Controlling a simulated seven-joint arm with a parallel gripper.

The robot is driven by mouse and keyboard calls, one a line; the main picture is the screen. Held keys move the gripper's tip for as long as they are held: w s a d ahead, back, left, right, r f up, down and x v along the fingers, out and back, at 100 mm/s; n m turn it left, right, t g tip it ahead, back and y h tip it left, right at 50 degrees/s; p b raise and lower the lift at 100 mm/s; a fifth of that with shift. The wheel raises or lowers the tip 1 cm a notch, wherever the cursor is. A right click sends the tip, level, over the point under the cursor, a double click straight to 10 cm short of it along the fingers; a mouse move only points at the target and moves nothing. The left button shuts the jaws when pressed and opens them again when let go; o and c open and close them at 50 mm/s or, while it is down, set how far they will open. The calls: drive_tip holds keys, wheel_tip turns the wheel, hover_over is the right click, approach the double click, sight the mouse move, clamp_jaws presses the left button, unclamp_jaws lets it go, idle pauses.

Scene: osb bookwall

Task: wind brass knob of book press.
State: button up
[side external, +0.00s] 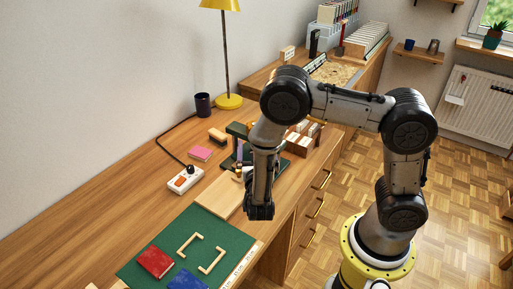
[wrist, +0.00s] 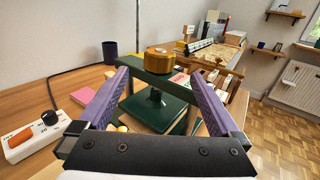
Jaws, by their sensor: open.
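The brass knob (wrist: 160,60) sits on top of the dark green book press (wrist: 145,76), ahead of my gripper in the wrist view. The press has a crossbar, a central screw and a green plate (wrist: 170,112) below. My gripper (wrist: 156,74) is open, with one purple finger on each side of the picture and the knob between and beyond them. The fingers appear apart from the knob. In the side view the press (side external: 236,130) is partly hidden behind my arm, and the knob cannot be made out clearly there.
A green mat (side external: 216,233) with red (side external: 155,262) and blue books (side external: 188,281) lies in front. Wooden blocks (side external: 300,144) are right of the press.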

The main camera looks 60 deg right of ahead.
drive_tip(key=shift+s+a, duration=0.15)
drive_tip(key=w+a+m+g+h, duration=0.35)
drive_tip(key=w+m+g, duration=0.3)
drive_tip(key=g, duration=0.45)
drive_tip(key=shift+m, duration=0.35)
drive_tip(key=d, duration=1.2)
drive_tip(key=shift+d+f, duration=0.2)
drive_tip(key=shift+d, duration=0.05)
drive_tip(key=c, duration=1.4)
drive_tip(key=shift+o, duration=0.2)
drive_tip(key=shift+t, duration=0.4)
